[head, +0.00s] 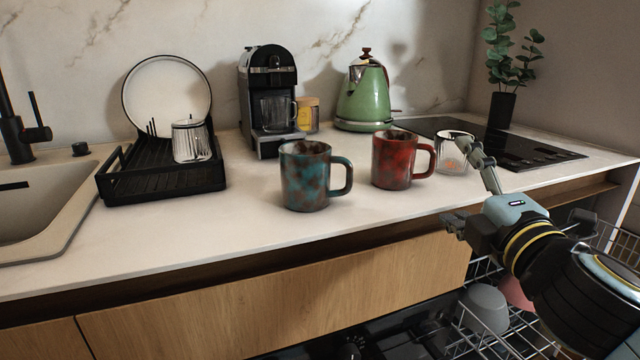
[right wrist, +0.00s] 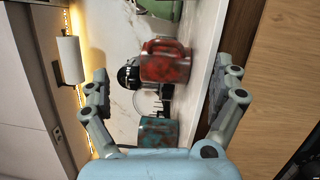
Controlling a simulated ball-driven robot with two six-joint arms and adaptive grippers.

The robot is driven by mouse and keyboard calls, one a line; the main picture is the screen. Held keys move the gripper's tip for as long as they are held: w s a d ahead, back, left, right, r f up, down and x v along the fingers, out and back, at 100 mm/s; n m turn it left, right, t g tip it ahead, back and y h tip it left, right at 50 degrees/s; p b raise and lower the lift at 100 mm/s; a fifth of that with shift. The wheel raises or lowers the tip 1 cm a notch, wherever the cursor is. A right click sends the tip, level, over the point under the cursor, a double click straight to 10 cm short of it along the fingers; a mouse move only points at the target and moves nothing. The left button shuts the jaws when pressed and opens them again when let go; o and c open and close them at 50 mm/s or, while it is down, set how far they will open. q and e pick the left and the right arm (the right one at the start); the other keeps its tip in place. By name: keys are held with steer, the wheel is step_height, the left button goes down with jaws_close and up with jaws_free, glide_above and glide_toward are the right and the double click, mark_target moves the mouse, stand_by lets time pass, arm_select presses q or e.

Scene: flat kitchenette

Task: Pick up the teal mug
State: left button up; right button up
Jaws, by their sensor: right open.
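The teal mug (head: 305,176), mottled with brown, stands upright on the white counter (head: 240,222) near its front edge, its handle toward the right. In the right wrist view the teal mug (right wrist: 158,133) shows low in the picture, partly hidden behind my gripper's body. My right gripper (head: 458,182) is open and empty, to the right of the teal mug and past the red mug, by the counter's front edge. Its two fingers are spread wide in the right wrist view (right wrist: 155,92). My left gripper is in neither view.
A red mug (head: 393,162) stands between the teal mug and my right gripper. A white patterned cup (head: 452,156) is behind my fingers. A coffee machine (head: 268,95), green kettle (head: 365,98) and dish rack (head: 160,182) stand behind. An open dishwasher rack (head: 500,335) lies below.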

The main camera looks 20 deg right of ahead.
step_height(320, 180, up, 5)
steer(key=a+n+t+y, duration=0.1)
steer(key=a+n+t, duration=0.1)
steer(key=n, duration=0.1)
steer(key=n+g+y, duration=0.5)
steer(key=n+y, duration=0.8)
steer(key=n, duration=0.9)
glide_toward(324, 169)
steer(key=x, duration=0.7)
steer(key=shift+w+d, duration=0.25)
steer(key=shift+d, duration=0.15)
steer(key=shift+n, duration=0.3)
steer(key=x, duration=0.5)
steer(key=shift+a+f, duration=0.15)
steer(key=shift+a, duration=0.3)
steer(key=c, duration=1.5)
